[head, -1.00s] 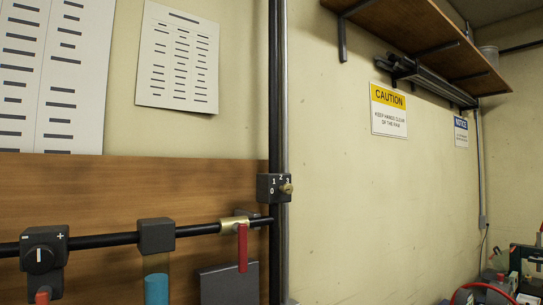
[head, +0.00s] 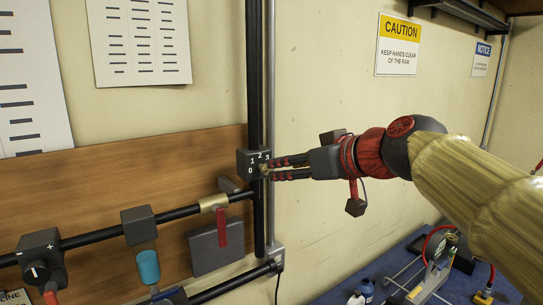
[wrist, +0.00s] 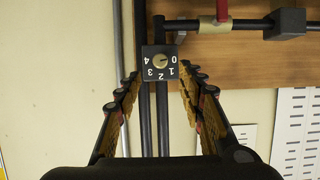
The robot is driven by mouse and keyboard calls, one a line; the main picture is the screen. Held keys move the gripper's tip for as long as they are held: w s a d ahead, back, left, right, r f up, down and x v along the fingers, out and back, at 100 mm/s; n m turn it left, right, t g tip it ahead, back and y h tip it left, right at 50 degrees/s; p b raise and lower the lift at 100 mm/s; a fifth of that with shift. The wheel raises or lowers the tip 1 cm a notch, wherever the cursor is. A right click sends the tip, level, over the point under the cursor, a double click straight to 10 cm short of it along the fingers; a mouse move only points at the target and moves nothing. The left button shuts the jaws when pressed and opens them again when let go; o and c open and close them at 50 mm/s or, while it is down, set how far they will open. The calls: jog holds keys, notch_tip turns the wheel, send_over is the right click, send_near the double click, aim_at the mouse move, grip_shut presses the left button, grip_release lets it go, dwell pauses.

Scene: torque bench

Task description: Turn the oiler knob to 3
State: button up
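The oiler knob is a small brass knob (wrist: 160,61) on the dark oiler box (head: 243,164), marked with white numerals. In the wrist view the box appears upside down, with 0 at right and 4 at left. The knob's dark mark seems to point toward 0. My gripper (head: 272,168) reaches in from the right in the head view, with its fingertips close to the knob. In the wrist view my gripper (wrist: 160,72) is open, one finger on each side of the box, with visible gaps to the knob. The fingers partly cover the box front in the head view.
A dark vertical pipe (head: 254,70) runs behind the box. A brass valve with a red lever (head: 222,226) is at lower left of it on a horizontal pipe. A blue cup (head: 148,266) and another knob box (head: 40,258) are further left. A blue bench (head: 335,292) lies below.

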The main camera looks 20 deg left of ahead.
aim_at(268, 170)
jog(key=p+x, duration=0.2)
jog(key=x, duration=0.5)
jog(key=shift+w+a+f, duration=0.15)
jog(key=shift+f, duration=0.05)
grip_shut()
dwell(0.4)
